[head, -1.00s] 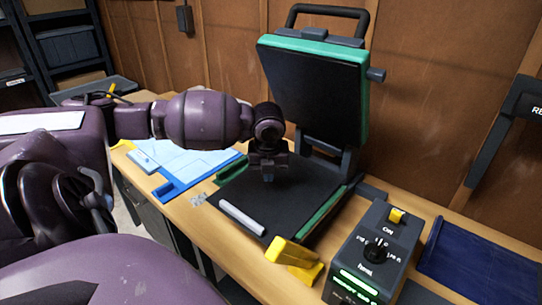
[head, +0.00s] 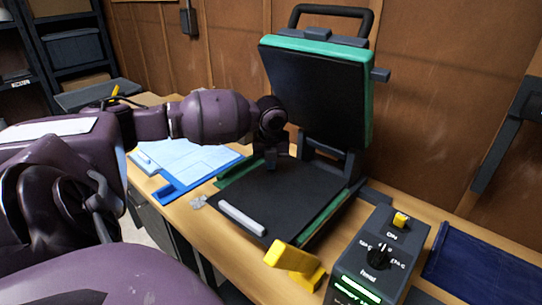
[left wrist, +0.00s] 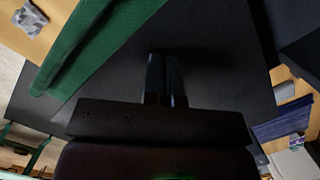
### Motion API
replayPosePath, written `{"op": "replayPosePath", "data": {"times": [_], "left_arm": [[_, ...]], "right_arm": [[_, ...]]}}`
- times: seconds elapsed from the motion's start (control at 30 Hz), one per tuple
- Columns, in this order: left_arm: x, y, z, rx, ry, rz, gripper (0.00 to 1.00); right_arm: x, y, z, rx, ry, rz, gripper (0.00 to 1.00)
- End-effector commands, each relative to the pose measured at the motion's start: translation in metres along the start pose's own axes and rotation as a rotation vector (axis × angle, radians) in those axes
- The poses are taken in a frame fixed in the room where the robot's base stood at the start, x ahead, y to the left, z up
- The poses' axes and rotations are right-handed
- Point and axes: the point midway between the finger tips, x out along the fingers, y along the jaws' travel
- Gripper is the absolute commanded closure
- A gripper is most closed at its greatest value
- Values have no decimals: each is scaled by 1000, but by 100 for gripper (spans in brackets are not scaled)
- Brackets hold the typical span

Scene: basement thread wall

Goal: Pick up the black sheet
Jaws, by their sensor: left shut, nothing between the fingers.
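The black sheet (head: 300,190) appears as a flat, dark surface on the lower bed of the open press. I cannot clearly tell the sheet from the bed under it. It also fills the middle of the left wrist view (left wrist: 220,60). My left gripper (head: 271,166) is over the back left part of this dark surface. It is shut and empty, and its dark fingers show in the left wrist view (left wrist: 161,75). Whether the fingertips touch the surface cannot be told. My right gripper is not in view.
The raised press lid (head: 318,95) stands behind my left gripper. A grey bar (head: 242,217) lies at the bed's front edge. A yellow block (head: 290,257), a control box (head: 378,255) and a dark blue folded cloth (head: 485,262) are to the right. Blue sheets (head: 190,160) lie left.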

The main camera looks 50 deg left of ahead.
Motion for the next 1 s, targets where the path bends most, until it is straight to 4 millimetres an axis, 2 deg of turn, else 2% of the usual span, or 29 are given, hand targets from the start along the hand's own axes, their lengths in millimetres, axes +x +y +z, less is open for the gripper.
{"op": "replayPosePath", "data": {"times": [0.2, 0.4, 0.6, 1.0], "left_arm": [[-2, 0, -6, 1, 2, 0, 100], [-10, 0, -30, 3, 1, -2, 100], [-11, 0, -48, 2, 3, 0, 100], [-5, 1, -57, 2, 8, 5, 100]], "right_arm": [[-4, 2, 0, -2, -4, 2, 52], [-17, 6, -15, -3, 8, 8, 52], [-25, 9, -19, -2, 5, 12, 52], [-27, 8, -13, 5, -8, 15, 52]]}}
